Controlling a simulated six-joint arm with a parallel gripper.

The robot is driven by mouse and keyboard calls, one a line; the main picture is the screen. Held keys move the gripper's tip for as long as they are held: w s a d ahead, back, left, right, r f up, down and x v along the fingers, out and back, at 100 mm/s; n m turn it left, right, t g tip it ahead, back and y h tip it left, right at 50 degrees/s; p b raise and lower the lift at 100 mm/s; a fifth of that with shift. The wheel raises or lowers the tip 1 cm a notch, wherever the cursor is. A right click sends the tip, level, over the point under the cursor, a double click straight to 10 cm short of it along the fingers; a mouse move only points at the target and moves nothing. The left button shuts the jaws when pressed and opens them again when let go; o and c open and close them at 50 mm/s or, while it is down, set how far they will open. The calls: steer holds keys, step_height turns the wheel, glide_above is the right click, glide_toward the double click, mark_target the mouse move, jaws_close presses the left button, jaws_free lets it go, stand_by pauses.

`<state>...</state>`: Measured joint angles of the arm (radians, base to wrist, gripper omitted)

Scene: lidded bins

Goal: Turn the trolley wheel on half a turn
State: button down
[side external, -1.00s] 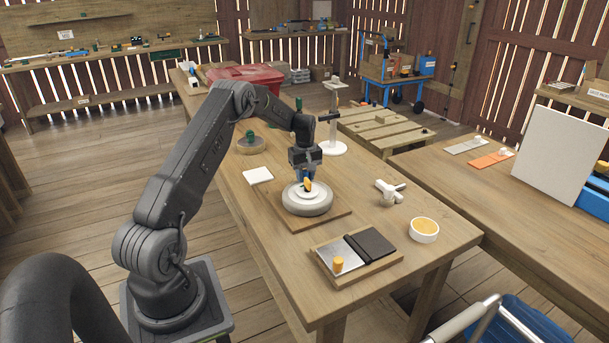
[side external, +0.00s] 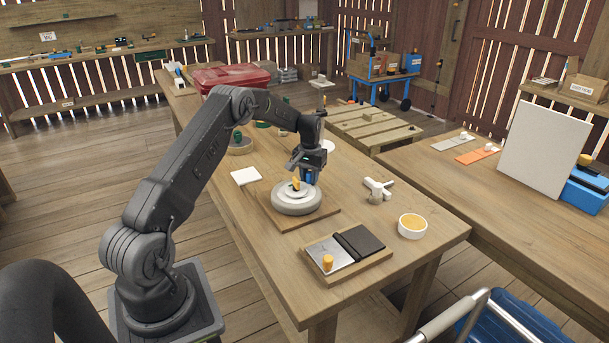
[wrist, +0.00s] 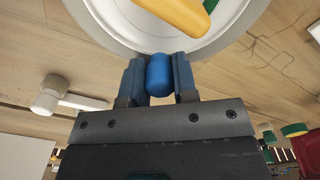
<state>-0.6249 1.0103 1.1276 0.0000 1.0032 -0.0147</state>
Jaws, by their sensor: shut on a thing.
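The trolley wheel (side external: 297,205) is a pale grey disc lying flat on a wooden board (side external: 272,219) on the workbench. A yellow pointer-like piece (side external: 296,185) sits on its top; it also shows at the top of the wrist view (wrist: 175,14). My gripper (side external: 308,180) is at the far right side of the wheel, tilted. In the wrist view, the fingers (wrist: 159,82) are closed around a rounded blue knob (wrist: 159,70) at the rim of the wheel (wrist: 110,25). The knob's foot is hidden.
A tray with a metal plate and dark pad (side external: 345,252) stands in front. A white square (side external: 246,176) lies left of the wheel. Bare bench lies around the board.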

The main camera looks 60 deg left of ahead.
mark_target(316, 187)
steer(key=d+m, duration=0.2)
steer(key=m, duration=0.1)
steer(key=shift+w+m, duration=0.2)
steer(key=shift+m, duration=0.1)
steer(key=shift+d+m, duration=0.85)
steer(key=shift+m, duration=0.55)
steer(key=c, duration=0.9)
jaws_free()
steer(key=shift+r, duration=0.1)
step_height(316, 187, up, 14)
